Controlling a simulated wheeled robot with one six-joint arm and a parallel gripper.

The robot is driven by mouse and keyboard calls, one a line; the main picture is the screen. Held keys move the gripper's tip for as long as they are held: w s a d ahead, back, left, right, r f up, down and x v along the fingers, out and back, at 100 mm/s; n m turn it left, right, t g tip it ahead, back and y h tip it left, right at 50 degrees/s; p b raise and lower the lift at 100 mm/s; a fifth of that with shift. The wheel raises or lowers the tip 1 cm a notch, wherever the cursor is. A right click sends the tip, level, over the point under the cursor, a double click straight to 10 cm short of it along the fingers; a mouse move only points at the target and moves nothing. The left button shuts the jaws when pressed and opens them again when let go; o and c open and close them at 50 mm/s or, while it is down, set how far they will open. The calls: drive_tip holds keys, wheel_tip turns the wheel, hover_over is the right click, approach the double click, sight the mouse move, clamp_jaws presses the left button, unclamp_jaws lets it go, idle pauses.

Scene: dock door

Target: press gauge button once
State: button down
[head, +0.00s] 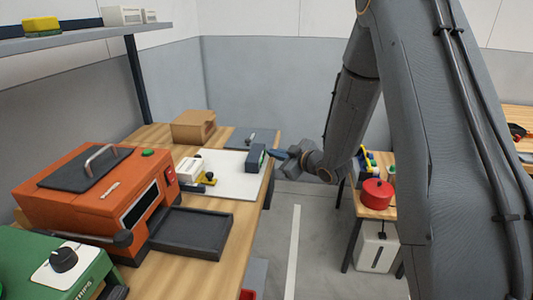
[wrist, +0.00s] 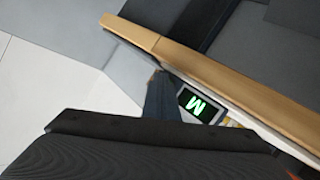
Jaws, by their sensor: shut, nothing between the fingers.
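The gauge (head: 256,159) is a small dark box at the right edge of the white board on the long wooden table. In the wrist view its lit screen (wrist: 196,105) shows a green character like an M on its side or upside down. I cannot make out its button. My gripper (head: 272,153) is shut and empty, reaching in from the right with its tip at the gauge. In the wrist view the dark closed fingers (wrist: 161,95) lie just left of the screen. I cannot tell whether they touch the gauge.
The white board (head: 225,184) also carries a white block and yellow parts. An orange machine (head: 95,190) with a dark tray (head: 195,236) stands nearer on the table. A cardboard-brown box (head: 193,126) is behind. A red pot (head: 376,194) stands on another table right. Floor lies between.

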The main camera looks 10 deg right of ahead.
drive_tip(key=shift+s+d, duration=0.2)
drive_tip(key=shift+d, duration=0.4)
drive_tip(key=shift+s+d+p, duration=0.15)
drive_tip(key=shift+s+d, duration=0.1)
drive_tip(key=shift+d, duration=0.55)
drive_tip(key=shift+s+d+p, duration=0.2)
drive_tip(key=shift+s+d, duration=0.1)
drive_tip(key=shift+d, duration=0.45)
drive_tip(key=shift+s+d+p, duration=0.15)
drive_tip(key=shift+s+d, duration=0.1)
drive_tip(key=shift+d, duration=0.55)
